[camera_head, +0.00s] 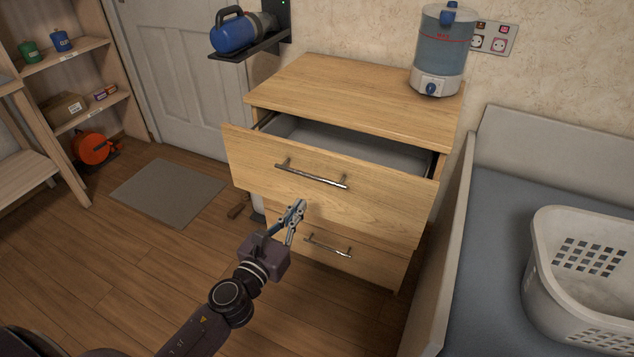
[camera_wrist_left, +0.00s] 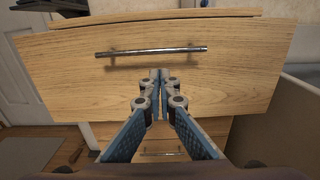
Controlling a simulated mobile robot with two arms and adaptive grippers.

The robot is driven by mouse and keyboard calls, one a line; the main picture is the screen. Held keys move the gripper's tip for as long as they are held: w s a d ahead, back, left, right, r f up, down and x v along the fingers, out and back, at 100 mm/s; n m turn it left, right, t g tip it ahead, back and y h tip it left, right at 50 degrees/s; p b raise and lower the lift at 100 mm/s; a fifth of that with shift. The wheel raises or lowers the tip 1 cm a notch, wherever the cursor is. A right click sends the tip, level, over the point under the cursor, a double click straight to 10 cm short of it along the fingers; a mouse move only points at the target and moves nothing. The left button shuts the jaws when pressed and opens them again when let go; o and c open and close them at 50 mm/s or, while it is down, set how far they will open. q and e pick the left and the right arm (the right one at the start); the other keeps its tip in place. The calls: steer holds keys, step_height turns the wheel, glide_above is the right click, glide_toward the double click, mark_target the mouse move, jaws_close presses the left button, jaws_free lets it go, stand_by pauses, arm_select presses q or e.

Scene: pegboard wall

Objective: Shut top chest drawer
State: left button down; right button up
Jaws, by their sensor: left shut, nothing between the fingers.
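The wooden chest (camera_head: 355,95) stands against the wall. Its top drawer (camera_head: 385,205) is pulled out, with the grey inside showing behind its front panel. The drawer's metal handle (camera_head: 312,175) runs across the front, and it also shows in the left wrist view (camera_wrist_left: 150,51). My left gripper (camera_head: 298,207) is shut and empty in front of the drawer front, below the handle. In the left wrist view the fingertips (camera_wrist_left: 160,75) point at the drawer front just under the handle; I cannot tell whether they touch it. My right gripper is not in view.
A lower drawer with its own handle (camera_head: 328,246) is below. A water dispenser (camera_head: 442,50) stands on the chest top. A bed-like bench (camera_head: 480,270) with a white basket (camera_head: 545,290) is close on the right. A grey mat (camera_head: 170,192) lies on the floor at left.

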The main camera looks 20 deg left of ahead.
mark_target(322, 175)
arm_select(q)
steer(key=w, duration=0.9)
steer(key=shift+w+d, duration=0.35)
steer(key=shift+w, duration=0.55)
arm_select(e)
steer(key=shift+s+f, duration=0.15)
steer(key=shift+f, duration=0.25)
arm_select(q)
steer(key=shift+w, duration=0.1)
